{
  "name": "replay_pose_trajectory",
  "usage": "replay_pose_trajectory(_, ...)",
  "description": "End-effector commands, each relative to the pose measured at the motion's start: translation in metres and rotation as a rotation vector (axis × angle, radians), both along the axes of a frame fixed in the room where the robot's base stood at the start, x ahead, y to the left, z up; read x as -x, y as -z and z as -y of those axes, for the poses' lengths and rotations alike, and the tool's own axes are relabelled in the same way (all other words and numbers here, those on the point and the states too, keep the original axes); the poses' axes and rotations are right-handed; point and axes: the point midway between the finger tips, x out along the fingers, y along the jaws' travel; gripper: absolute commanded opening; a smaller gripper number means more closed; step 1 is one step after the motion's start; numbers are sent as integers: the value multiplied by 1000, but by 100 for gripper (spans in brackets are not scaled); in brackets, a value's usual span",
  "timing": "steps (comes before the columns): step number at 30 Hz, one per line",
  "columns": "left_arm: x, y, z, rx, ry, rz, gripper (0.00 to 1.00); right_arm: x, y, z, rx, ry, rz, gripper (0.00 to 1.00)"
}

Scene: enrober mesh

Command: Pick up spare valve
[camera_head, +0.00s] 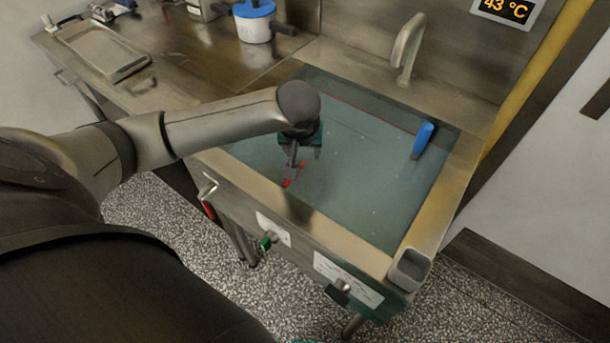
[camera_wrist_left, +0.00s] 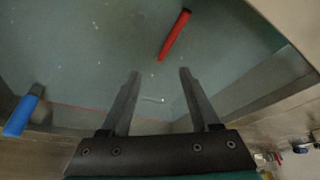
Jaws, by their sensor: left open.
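I cannot single out the spare valve for certain. A slim red-handled piece (camera_head: 288,182) shows in the basin of bluish water (camera_head: 365,185), near its front left side. The wrist view shows it as a red bar (camera_wrist_left: 175,35) beyond my fingertips, slightly right of centre. My left gripper (camera_head: 294,163) is over the basin close to this red piece. Its two fingers are apart in the wrist view (camera_wrist_left: 158,73), with nothing between them. A blue handle (camera_head: 423,139) stands at the basin's right side and also shows in the wrist view (camera_wrist_left: 20,115). My right gripper is out of view.
A tap (camera_head: 408,48) rises behind the basin. A metal tray (camera_head: 100,45) and a blue-lidded pot (camera_head: 255,20) stand on the counter at the left and back. A small grey cup (camera_head: 409,269) sits at the front right corner. A green-handled fitting (camera_head: 268,240) is on the front.

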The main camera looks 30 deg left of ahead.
Motion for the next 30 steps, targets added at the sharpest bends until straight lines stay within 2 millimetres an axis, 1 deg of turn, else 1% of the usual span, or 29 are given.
replay_pose_trajectory(1, -3, 8, -1, 0, -1, 0, 62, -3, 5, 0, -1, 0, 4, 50)
replay_pose_trajectory(7, -8, 19, -4, 0, 0, 1, 62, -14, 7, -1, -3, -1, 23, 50)
replay_pose_trajectory(9, -10, 26, -5, 0, 0, 1, 62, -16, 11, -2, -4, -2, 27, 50)
replay_pose_trajectory(15, -21, 54, -10, -1, 1, 1, 62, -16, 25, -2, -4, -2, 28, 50)
replay_pose_trajectory(18, -24, 62, -12, -1, 1, 1, 62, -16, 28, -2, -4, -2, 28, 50)
replay_pose_trajectory(26, -26, 64, -12, -1, 2, 2, 62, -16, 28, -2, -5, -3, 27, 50)
replay_pose_trajectory(27, -26, 64, -12, -1, 2, 2, 61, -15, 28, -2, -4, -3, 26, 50)
replay_pose_trajectory(30, -26, 64, -12, -1, 2, 2, 50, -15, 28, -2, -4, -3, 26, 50)
